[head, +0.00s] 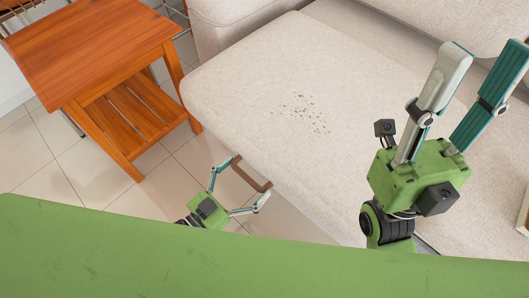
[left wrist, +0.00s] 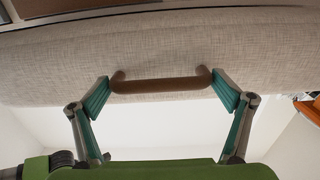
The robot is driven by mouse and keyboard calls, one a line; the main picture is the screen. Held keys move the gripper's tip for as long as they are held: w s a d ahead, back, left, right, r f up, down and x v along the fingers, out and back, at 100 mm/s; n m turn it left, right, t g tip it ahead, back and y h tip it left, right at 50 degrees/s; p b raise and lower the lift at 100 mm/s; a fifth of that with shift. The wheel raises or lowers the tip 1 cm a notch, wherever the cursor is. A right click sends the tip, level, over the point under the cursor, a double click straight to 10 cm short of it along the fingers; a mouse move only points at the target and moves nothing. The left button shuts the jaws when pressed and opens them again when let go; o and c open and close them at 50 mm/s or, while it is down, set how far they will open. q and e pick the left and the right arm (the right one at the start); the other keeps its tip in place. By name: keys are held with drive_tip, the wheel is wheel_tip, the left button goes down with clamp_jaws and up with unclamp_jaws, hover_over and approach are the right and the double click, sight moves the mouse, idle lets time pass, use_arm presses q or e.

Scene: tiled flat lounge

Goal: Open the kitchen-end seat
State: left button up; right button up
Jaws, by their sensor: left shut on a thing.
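The beige fabric sofa seat (head: 245,85) lies flat beside the wooden side table, with its front edge towards me. A brown bar handle (head: 250,178) is on its front. In the left wrist view the handle (left wrist: 160,85) lies across the beige seat front (left wrist: 50,75), between my fingers. My left gripper (head: 250,180) is low at the seat's front edge and shut on the handle, one finger at each end; it also shows in the left wrist view (left wrist: 161,88). My right gripper (head: 487,62) is raised over the right part of the sofa, open and empty.
Brown crumbs (head: 303,115) lie on the seat. A wooden side table (head: 95,45) with a slatted lower shelf stands at the left, close to the seat. The sofa back (head: 430,20) is at the upper right. Tiled floor (head: 95,170) shows in front of the table.

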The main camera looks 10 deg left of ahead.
use_arm(q)
drive_tip(key=shift+p+v, duration=0.5)
drive_tip(key=shift+v, duration=1.75)
drive_tip(key=o, duration=1.2)
drive_tip(key=v, duration=1.2)
